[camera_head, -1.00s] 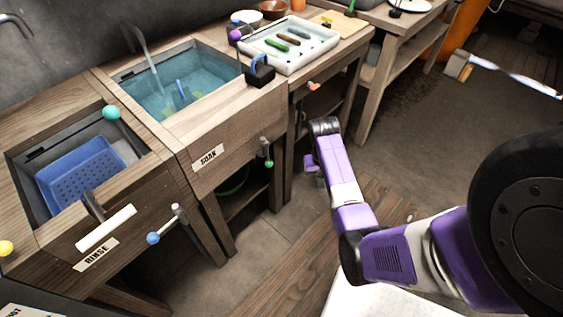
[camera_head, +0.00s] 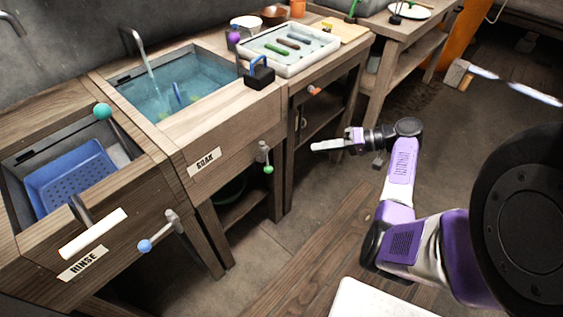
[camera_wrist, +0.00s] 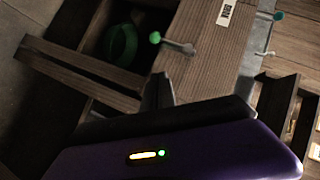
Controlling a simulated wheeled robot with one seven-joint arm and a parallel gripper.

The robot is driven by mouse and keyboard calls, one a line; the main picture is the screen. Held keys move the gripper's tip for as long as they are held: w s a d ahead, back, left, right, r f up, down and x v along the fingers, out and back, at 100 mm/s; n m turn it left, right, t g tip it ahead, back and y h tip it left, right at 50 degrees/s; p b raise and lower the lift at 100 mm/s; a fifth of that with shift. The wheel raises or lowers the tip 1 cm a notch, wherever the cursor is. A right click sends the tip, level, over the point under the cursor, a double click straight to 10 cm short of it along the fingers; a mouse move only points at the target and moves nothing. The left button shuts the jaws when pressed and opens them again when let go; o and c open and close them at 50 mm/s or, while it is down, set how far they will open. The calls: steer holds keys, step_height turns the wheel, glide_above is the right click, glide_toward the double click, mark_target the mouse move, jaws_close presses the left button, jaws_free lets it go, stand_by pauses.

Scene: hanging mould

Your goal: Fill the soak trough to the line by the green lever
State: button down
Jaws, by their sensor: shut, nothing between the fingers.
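The soak trough (camera_head: 222,113) is set in a wooden bench and holds blue water. A pale stream runs from its tap (camera_head: 139,47) into it. I cannot make out a fill line. The green lever (camera_head: 262,152), a metal rod with a green ball, hangs on the trough's front, right of the SOAK label (camera_head: 205,160). It also shows at upper middle in the wrist view (camera_wrist: 178,47). My gripper (camera_head: 316,147) is shut and empty, pointing left, to the right of the lever and apart from it. Its fingers show in the wrist view (camera_wrist: 158,90).
The rinse basin (camera_head: 150,160) with a blue perforated basket (camera_head: 72,178) is at left, with a blue-tipped lever (camera_head: 160,236) and teal ball lever (camera_head: 102,111). A white tray (camera_head: 285,69) stands right of the trough.

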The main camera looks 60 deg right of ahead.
steer(key=shift+f, duration=0.1)
stand_by(0.3)
steer(key=s+a+f+b+x, duration=0.1)
steer(key=a+x, duration=0.1)
steer(key=x, duration=1)
steer(key=shift+w+a+f, duration=0.25)
steer(key=shift+a, duration=0.1)
steer(key=shift+f+b, duration=0.1)
steer(key=shift+b, duration=0.2)
